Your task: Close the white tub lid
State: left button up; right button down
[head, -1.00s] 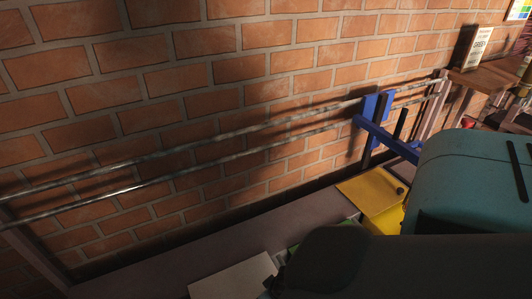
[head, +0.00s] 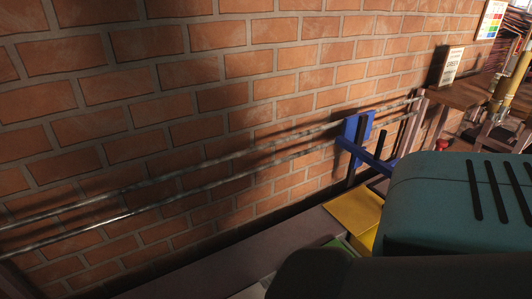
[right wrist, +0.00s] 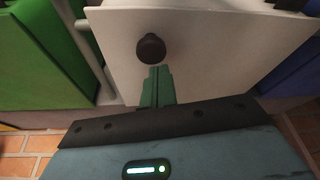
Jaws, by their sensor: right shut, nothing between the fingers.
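The white tub lid (right wrist: 215,50) fills the upper middle of the right wrist view, with a round black knob (right wrist: 151,47) on it. My right gripper (right wrist: 155,70) is shut and empty. Its fingertips are just below the knob in that view; I cannot tell whether they touch the lid. In the head view only a pale corner (head: 254,290) shows at the bottom edge, probably the white lid, and my dark arm hides the rest. How far the lid is open cannot be told. My left gripper is not in view.
A green tub (right wrist: 45,45) stands left of the white one and a blue one (right wrist: 297,75) right of it. In the head view a yellow lid (head: 353,211) lies beyond my arm. Metal rails (head: 150,184) and a blue bracket (head: 357,130) run along the brick wall.

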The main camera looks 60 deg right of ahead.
jog(key=p+v, duration=0.2)
jog(key=v, duration=0.3)
jog(key=shift+s+r, duration=0.3)
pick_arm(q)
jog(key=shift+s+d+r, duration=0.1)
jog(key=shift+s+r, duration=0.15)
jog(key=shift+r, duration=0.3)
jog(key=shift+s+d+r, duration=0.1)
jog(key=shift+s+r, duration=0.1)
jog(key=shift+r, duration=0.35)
pick_arm(e)
jog(key=shift+s+r, duration=0.1)
jog(key=shift+r, duration=0.5)
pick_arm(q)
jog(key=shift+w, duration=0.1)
